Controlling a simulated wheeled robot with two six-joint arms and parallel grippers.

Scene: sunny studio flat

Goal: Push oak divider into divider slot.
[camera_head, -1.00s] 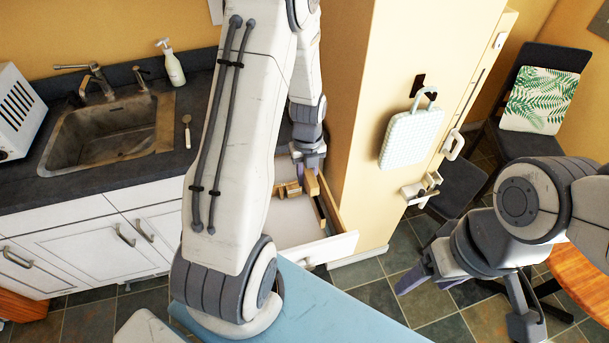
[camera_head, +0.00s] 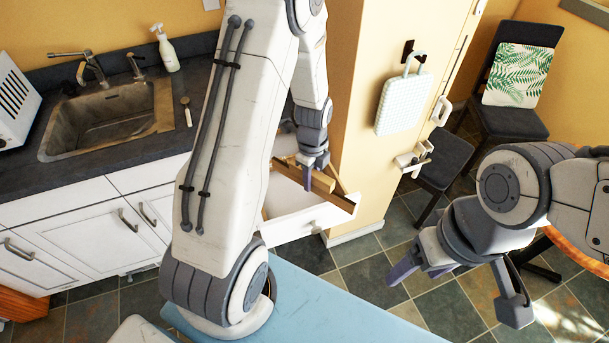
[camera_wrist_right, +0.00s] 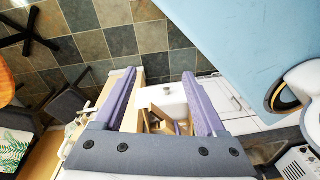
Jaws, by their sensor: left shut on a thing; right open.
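The oak divider (camera_head: 337,199) is a brown wooden strip lying slantwise at the top of the open white drawer (camera_head: 297,226). My left gripper (camera_head: 316,180) is over the drawer, pointing down, shut on the divider. The divider slot cannot be made out; arm, gripper and divider hide much of the drawer's inside. My right gripper (camera_head: 418,272) is open and empty, right of the drawer and apart from it. Its spread fingers (camera_wrist_right: 158,78) frame part of the drawer (camera_wrist_right: 172,97) in the right wrist view.
The tall yellow cabinet (camera_head: 362,120) stands close to the drawer's right side, with a pale checked pad (camera_head: 403,105) hanging on it. A counter with a sink (camera_head: 105,120) is on the left. Chairs (camera_head: 512,75) stand at the right.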

